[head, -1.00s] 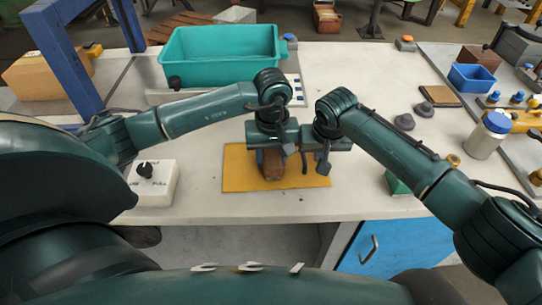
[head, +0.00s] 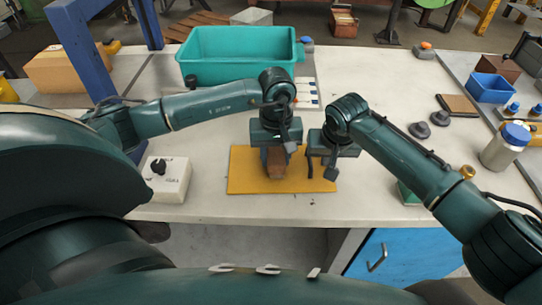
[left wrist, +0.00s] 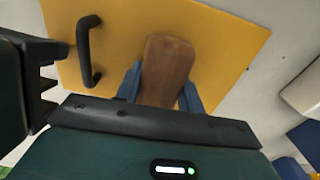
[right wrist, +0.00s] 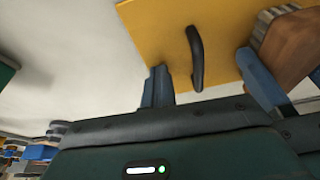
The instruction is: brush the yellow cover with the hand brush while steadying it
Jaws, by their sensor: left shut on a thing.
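The yellow cover (head: 247,180) lies flat on the light bench top, with a black bar handle on its right part; the handle (right wrist: 195,58) shows in the right wrist view. My left gripper (head: 275,152) is shut on the brown wooden hand brush (head: 276,164) over the middle of the cover. The brush (left wrist: 167,68) shows between its fingers in the left wrist view; I cannot tell whether its bristles touch the cover. My right gripper (right wrist: 210,84) is open at the cover's right side, its fingers apart on either side of the handle, not visibly gripping it.
A teal bin (head: 235,57) stands behind the cover. A white box with a black knob (head: 167,180) is to the left. A green object (head: 408,193) and a white jar with a blue lid (head: 505,147) are to the right. The bench's front edge is close.

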